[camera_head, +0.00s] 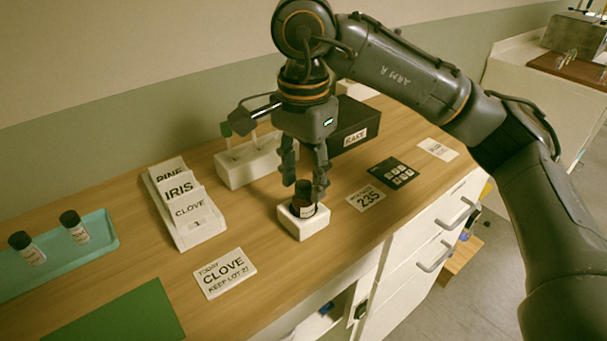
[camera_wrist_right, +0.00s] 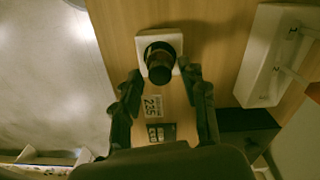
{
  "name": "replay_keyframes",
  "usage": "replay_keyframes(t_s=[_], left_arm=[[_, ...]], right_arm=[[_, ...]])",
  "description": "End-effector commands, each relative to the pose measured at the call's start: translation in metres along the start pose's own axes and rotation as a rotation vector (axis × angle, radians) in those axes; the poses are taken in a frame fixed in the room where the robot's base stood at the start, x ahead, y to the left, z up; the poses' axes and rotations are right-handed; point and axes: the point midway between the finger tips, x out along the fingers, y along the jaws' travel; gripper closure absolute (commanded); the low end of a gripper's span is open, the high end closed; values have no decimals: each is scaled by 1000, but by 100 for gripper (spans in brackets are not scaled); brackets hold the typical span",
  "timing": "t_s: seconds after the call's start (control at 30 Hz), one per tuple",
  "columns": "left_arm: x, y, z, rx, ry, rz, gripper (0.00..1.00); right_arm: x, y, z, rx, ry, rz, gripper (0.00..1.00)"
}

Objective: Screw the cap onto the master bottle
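The master bottle (camera_head: 304,208) is a dark bottle with a pale label, standing in a white square holder (camera_head: 302,228) near the counter's front edge. A black cap (camera_head: 304,188) sits on its top; I cannot tell how tightly. In the right wrist view the cap (camera_wrist_right: 159,70) shows above the holder (camera_wrist_right: 167,37). My right gripper (camera_head: 304,186) points down over the bottle, its fingers apart on either side of the cap. In the wrist view gaps show between the cap and both fingers. My left gripper is not in view.
A white rack (camera_head: 240,168) and a dark box (camera_head: 352,127) stand behind. A card holder (camera_head: 190,226), a teal tray (camera_head: 60,262) with two capped bottles and a green mat (camera_head: 120,318) lie left. A CLOVE card (camera_head: 224,272) and a 235 card (camera_head: 368,198) lie flat nearby.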

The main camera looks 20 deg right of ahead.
Motion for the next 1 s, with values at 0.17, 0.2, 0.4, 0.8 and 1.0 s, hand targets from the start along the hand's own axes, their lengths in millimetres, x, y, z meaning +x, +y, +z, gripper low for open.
replay_keyframes(t_s=[0.17,0.2,0.4,0.8,1.0], left_arm=[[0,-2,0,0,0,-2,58],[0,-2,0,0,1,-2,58],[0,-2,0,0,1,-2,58],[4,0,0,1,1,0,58],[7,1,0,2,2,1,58]], right_arm=[[0,0,0,2,0,0,92],[0,0,0,2,0,0,100],[0,0,0,3,0,0,100],[1,0,0,329,0,0,100],[1,0,0,623,0,0,100]])
